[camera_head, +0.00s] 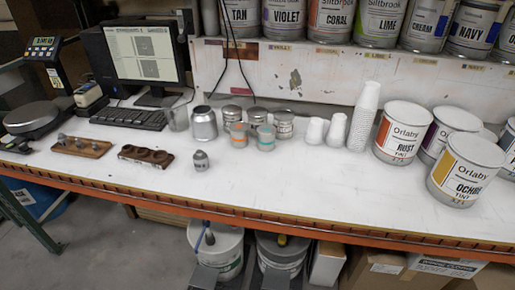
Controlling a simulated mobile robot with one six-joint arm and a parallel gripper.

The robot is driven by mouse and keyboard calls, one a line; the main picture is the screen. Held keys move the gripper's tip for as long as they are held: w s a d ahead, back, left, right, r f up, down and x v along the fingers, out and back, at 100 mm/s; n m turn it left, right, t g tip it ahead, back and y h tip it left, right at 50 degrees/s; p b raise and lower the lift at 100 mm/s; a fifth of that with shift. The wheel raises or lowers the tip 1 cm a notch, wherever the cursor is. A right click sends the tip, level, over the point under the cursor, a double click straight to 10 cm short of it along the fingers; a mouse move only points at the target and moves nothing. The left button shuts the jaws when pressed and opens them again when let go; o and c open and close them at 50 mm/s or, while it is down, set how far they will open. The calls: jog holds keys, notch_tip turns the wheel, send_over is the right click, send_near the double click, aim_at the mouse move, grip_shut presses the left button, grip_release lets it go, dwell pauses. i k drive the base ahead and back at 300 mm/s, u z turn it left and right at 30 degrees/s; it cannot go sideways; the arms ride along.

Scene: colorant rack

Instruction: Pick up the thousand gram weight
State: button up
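A small grey metal weight with a knob (201,161) stands upright alone on the white bench, right of a dark wooden block with round hollows (146,156). Its marking is too small to read, so I cannot confirm that it is the thousand gram weight. Several smaller knobbed weights (80,143) stand in another wooden block (72,150) further left. The hollows of the dark block look empty. My gripper is not in view.
Metal cans and small jars (205,123) stand behind the lone weight. A scale (32,117), keyboard (130,118) and monitor (145,55) are at left. Stacked white cups (363,115) and paint tins (401,132) are at right. The bench front middle (300,190) is clear.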

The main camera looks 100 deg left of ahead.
aim_at(201, 158)
jog(key=z, duration=0.65)
jog(key=k, duration=0.15)
jog(key=u, duration=2.45)
jog(key=k, duration=0.15)
jog(key=u, duration=2.25)
jog(key=k, duration=0.35)
jog(key=u, duration=1.05)
